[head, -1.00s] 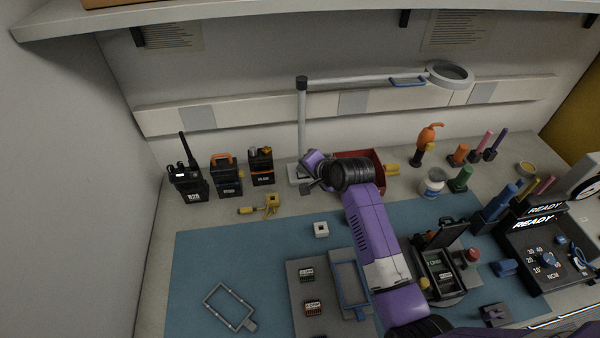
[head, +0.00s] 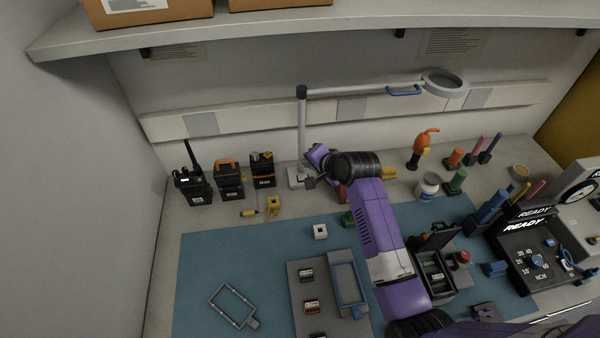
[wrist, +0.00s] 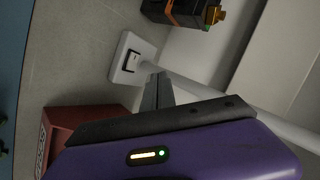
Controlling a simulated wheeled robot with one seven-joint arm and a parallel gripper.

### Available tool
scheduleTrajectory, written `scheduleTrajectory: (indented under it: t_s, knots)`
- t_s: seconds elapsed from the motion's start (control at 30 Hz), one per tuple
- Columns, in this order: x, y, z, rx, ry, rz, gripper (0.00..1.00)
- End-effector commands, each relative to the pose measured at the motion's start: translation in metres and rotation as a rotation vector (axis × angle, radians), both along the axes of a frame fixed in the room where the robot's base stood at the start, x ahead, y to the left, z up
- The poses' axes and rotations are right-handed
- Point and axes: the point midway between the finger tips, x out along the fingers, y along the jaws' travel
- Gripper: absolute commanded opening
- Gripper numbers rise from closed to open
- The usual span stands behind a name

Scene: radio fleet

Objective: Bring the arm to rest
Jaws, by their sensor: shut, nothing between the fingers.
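My gripper (head: 311,183) is at the end of my purple arm, above the back of the bench and close to the base of the lamp post in the head view. In the wrist view its fingers (wrist: 158,90) are together and hold nothing. The white lamp base (wrist: 132,60) with a dark switch lies just beyond the fingertips there. A red bin (wrist: 75,130) shows beside the gripper in the wrist view; my arm covers most of it in the head view.
Radios (head: 193,187) stand at the back left, one with a tall antenna. The lamp post (head: 302,130) rises close to my gripper. A blue mat (head: 210,270) holds a grey tray and an open case (head: 433,270). Bottles and coloured tools stand at right. The mat's left part is mostly clear.

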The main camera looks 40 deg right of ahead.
Motion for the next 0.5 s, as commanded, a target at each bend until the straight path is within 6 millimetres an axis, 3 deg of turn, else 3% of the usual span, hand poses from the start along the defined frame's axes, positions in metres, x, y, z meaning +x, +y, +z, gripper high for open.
scheduleTrajectory:
  t_s: [0.17, 0.5]
  knots:
    - [-0.003, -0.004, 0.018, 0.001, 0.0, -0.001, 0.0]
    - [-0.003, -0.005, 0.018, 0.001, 0.0, 0.0, 0.0]
